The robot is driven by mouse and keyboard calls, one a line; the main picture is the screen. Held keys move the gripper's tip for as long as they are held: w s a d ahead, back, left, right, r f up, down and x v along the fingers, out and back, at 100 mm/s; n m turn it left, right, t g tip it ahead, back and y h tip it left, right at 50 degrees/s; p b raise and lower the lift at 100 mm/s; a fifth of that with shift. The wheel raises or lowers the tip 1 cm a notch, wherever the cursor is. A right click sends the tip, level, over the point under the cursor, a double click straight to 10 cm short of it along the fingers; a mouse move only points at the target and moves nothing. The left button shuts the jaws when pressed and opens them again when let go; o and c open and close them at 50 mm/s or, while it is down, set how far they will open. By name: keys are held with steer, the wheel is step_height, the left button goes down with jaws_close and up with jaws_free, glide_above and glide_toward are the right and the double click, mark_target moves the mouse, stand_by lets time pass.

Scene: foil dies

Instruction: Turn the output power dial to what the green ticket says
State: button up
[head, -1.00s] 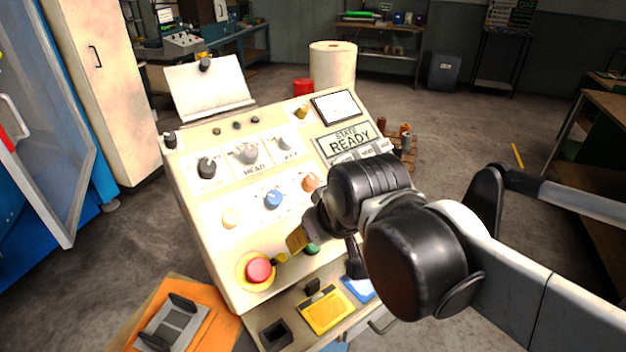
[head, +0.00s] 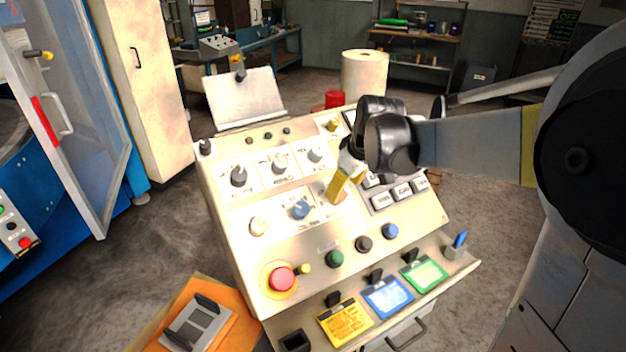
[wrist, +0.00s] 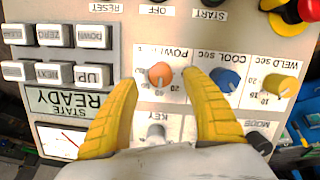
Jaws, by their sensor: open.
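The orange power dial (wrist: 160,73) shows in the wrist view, upside down, with its scale printed around it. My gripper (wrist: 160,77) is open, with one yellow finger on each side of this dial. I cannot tell whether the fingers touch it. In the head view my gripper (head: 339,194) is over the right part of the dial row and hides most of the orange dial. The green ticket (head: 424,273) stands on the front ledge at the right; its writing is too small to read.
The blue cool dial (wrist: 228,80) and yellow weld dial (wrist: 278,85) sit in the same row, and the key switch (wrist: 156,131) is close by. A yellow ticket (head: 345,322) and blue ticket (head: 388,297) share the ledge. A red stop button (head: 282,279) is at lower left.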

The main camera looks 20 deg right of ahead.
mark_target(339, 205)
steer(key=b+x, duration=0.1)
steer(key=x, duration=0.4)
steer(key=shift+w+f, duration=0.1)
steer(key=shift+f, duration=0.15)
steer(key=c, duration=1.2)
